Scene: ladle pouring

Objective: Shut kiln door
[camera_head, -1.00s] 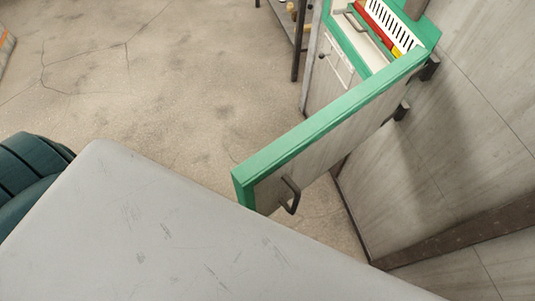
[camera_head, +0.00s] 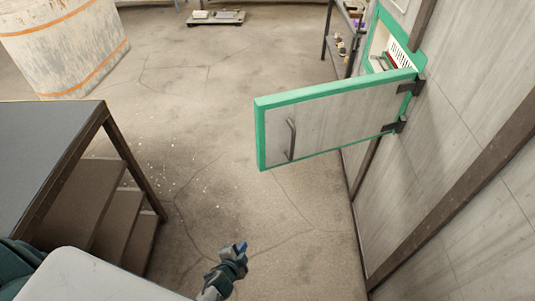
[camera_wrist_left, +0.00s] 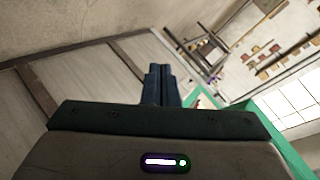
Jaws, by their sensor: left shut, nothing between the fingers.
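The kiln door (camera_head: 340,122) is a grey panel with a green frame and a dark bar handle (camera_head: 291,139) near its free edge. It stands wide open, swung out from the wall on dark hinges (camera_head: 394,125). The kiln opening (camera_head: 381,48) shows behind it, with a green surround. My left gripper (camera_head: 240,248) is low in the head view, below and apart from the door, over the floor. In the left wrist view its fingers (camera_wrist_left: 161,85) are together and empty, and part of a green frame (camera_wrist_left: 280,140) shows at the right. My right gripper is not in view.
A dark table with shelves (camera_head: 95,185) stands at the left. A pale drum with orange bands (camera_head: 65,45) is behind it. A shelf rack (camera_head: 345,35) stands beyond the kiln. The floor (camera_head: 225,130) between table and door is clear.

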